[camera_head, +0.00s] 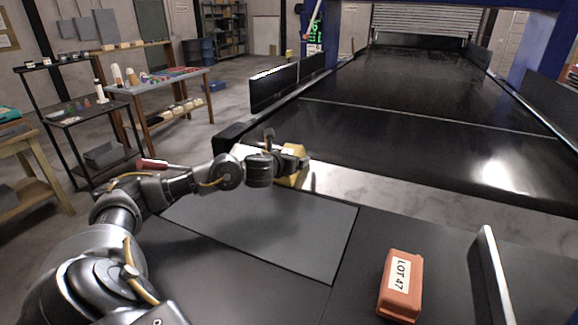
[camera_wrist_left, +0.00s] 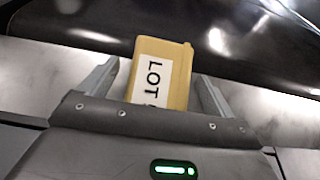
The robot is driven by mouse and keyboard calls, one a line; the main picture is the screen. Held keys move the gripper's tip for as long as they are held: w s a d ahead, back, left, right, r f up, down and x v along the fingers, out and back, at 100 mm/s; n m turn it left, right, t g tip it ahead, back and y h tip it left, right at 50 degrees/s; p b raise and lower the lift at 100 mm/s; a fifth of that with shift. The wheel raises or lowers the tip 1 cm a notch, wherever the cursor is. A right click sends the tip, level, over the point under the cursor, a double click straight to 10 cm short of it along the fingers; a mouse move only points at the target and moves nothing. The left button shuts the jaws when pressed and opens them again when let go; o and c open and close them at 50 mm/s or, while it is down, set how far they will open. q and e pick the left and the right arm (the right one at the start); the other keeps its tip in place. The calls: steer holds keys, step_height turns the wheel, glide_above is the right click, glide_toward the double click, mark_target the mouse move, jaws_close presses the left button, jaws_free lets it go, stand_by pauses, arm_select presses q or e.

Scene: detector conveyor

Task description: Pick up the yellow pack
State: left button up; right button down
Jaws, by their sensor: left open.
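The yellow pack (camera_wrist_left: 178,75) is a tan-yellow box with a white label reading "LOT" and a partly hidden character. In the head view the pack (camera_head: 292,179) is at the near end of the conveyor, partly hidden by my left gripper (camera_head: 290,158). In the left wrist view my left gripper (camera_wrist_left: 157,85) is open, with one finger on each side of the pack and a visible gap to each. The lower part of the pack is hidden by the gripper body. My right gripper is not in view.
An orange pack (camera_head: 401,285) labelled "LOT 47" lies on the dark table at the front right, beside an upright panel (camera_head: 492,275). A grey mat (camera_head: 265,235) is bare. The black conveyor belt (camera_head: 400,110) beyond is empty. Shelves and benches stand at the left.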

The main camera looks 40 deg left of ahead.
mark_target(289, 145)
arm_select(q)
steer(key=shift+s, duration=0.1)
steer(key=shift+r, duration=0.1)
steer(key=shift+c, duration=1)
steer(key=c, duration=1)
steer(key=shift+c, duration=0.9)
step_height(289, 145, up, 4)
steer(key=p, duration=0.3)
steer(key=a+r+p, duration=0.1)
steer(key=w+a+r+p, duration=0.1)
steer(key=r, duration=0.1)
steer(key=w+a+r+p, duration=0.1)
steer(key=a+r, duration=0.1)
steer(key=shift+w+r, duration=0.1)
steer(key=shift+r, duration=0.05)
steer(key=w+a+r+p, duration=0.1)
steer(key=w+a+r, duration=0.2)
steer(key=a, duration=0.5)
steer(key=shift+w+a+r, duration=0.25)
steer(key=shift+w+r, duration=0.1)
steer(key=shift+w, duration=0.35)
